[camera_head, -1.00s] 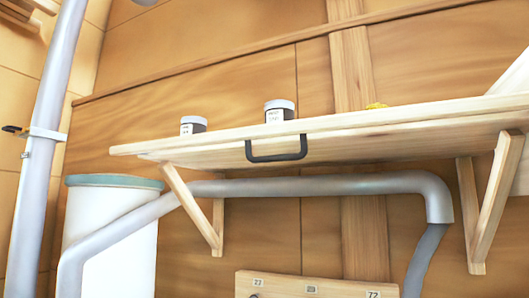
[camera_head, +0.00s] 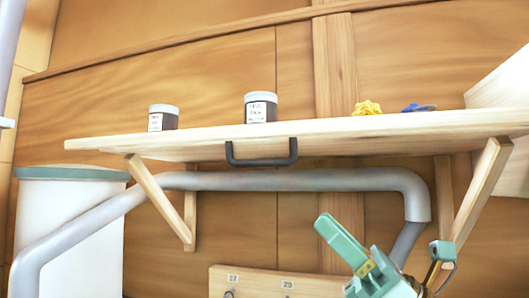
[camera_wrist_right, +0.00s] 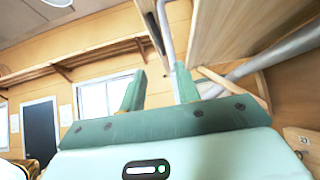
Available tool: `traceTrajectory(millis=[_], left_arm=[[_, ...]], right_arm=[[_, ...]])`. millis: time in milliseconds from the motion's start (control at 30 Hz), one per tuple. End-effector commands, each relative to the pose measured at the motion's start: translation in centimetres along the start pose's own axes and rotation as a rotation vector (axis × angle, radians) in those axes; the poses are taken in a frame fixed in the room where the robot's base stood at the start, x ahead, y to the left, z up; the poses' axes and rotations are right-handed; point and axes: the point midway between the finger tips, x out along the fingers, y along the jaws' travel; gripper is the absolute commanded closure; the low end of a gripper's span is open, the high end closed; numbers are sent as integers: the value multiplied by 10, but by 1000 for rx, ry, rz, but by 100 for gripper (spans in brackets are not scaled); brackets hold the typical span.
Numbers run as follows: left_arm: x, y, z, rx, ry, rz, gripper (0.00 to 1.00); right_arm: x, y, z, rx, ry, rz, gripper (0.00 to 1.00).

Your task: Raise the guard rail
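A dark U-shaped bar (camera_head: 261,154), which I take for the guard rail, hangs from the front edge of the wooden shelf (camera_head: 215,139), its crosspiece below the edge. My right gripper (camera_head: 350,238), pale green, is below the shelf and to the right of the bar, apart from it. In the right wrist view its two fingers (camera_wrist_right: 158,92) stand apart with nothing between them. The bar cannot be made out in that view. My left gripper is not in view.
Two lidded jars (camera_head: 261,107) (camera_head: 163,118), a yellow object (camera_head: 367,108) and a blue object (camera_head: 418,107) are on the shelf. A grey pipe (camera_head: 290,181) runs beneath it, between wooden brackets (camera_head: 479,188). A white drum (camera_head: 68,225) stands at left.

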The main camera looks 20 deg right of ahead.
Motion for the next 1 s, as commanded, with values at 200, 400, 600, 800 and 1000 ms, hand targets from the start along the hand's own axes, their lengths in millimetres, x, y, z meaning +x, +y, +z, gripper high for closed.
traceTrajectory(millis=[200, 400, 600, 800, 1000], left_arm=[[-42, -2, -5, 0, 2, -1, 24], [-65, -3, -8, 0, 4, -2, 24], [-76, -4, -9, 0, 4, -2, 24], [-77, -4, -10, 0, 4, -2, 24], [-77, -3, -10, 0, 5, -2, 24]], right_arm=[[63, 0, 8, 3, -4, 1, 68], [107, -1, 6, 4, -3, -2, 68], [130, -2, 2, 4, -1, -4, 68], [136, -2, 0, 4, 0, -5, 68], [135, -2, 0, 4, 0, -5, 76]])
